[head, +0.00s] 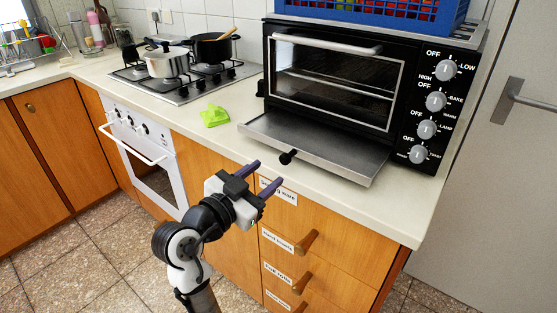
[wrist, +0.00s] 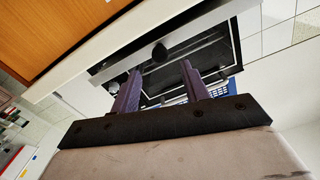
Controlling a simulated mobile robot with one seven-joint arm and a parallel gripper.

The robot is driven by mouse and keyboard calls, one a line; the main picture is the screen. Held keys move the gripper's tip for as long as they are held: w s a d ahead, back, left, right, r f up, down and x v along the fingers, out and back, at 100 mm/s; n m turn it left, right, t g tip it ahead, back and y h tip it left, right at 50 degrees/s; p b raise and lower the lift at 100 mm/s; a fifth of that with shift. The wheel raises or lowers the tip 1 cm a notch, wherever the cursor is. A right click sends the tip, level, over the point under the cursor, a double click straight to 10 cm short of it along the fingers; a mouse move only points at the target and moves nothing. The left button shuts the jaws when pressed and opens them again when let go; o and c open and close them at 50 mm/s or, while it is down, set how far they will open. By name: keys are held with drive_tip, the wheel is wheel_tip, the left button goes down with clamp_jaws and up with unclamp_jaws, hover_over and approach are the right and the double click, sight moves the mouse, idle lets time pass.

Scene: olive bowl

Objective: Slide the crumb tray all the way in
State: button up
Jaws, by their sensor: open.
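The crumb tray (head: 318,150) is a flat metal sheet that sticks out from under the black toaster oven (head: 335,80), over the counter. A black knob (head: 288,157) stands on its front edge. The knob also shows in the wrist view (wrist: 160,52), ahead of and between the fingers. My gripper (head: 261,176) has two purple fingers. It is open and empty, in front of the counter edge, short of the knob and apart from it. In the wrist view my gripper (wrist: 162,85) points toward the tray and oven.
A blue crate (head: 375,14) sits on top of the oven. A green crumpled item (head: 214,116) lies on the counter left of the tray. A stove with a white pot (head: 167,62) and a black pot (head: 213,48) stands further left. Drawers with wooden handles (head: 306,242) are below the counter.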

sight(283, 161)
drive_tip(key=p+x, duration=0.1)
drive_tip(key=x, duration=0.4)
drive_tip(key=shift+w+d, duration=0.25)
drive_tip(key=shift+w, duration=0.05)
clamp_jaws()
